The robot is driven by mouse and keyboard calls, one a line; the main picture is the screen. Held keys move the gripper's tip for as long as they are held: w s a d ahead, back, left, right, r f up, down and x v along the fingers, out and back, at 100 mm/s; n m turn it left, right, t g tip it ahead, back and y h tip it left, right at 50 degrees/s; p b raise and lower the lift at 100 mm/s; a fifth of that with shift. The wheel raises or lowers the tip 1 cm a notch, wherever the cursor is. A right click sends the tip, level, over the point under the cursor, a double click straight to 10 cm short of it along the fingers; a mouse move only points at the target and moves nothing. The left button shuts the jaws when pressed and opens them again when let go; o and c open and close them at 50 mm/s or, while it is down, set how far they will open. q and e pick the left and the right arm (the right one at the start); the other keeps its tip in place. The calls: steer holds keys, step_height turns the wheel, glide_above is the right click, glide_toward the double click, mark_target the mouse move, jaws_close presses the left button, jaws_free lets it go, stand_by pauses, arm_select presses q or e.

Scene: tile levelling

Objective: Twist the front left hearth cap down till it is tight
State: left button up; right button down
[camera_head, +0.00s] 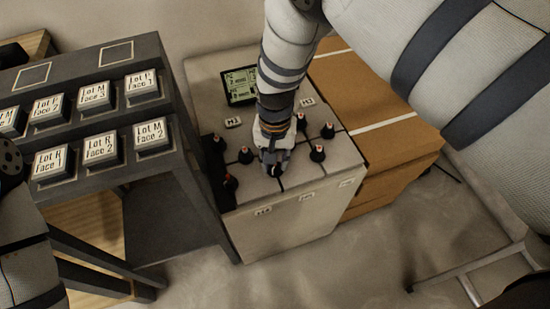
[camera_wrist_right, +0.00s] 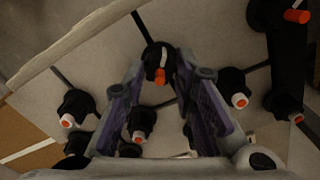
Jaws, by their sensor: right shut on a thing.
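The pale tiled hearth block (camera_head: 290,215) stands in the middle of the head view, with several black, orange-tipped caps along its tile joints. My right gripper (camera_head: 272,160) reaches down from above onto the front left hearth cap (camera_wrist_right: 155,60), and largely hides it in the head view. In the right wrist view, the fingertips (camera_wrist_right: 155,77) close on both sides of this cap, which stands on a joint near the tile edge. How tight the cap is cannot be told. My left gripper is out of view.
Neighbouring caps stand close by, one to the right (camera_head: 317,153) and one to the left (camera_head: 245,155). A dark rack (camera_head: 185,130) with labelled blocks stands at left. A brown box (camera_head: 375,125) is at right. A small screen (camera_head: 240,85) lies behind the caps.

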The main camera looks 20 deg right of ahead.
steer(key=shift+m, duration=1.1)
steer(key=c, duration=1.3)
jaws_free()
step_height(320, 180, up, 12)
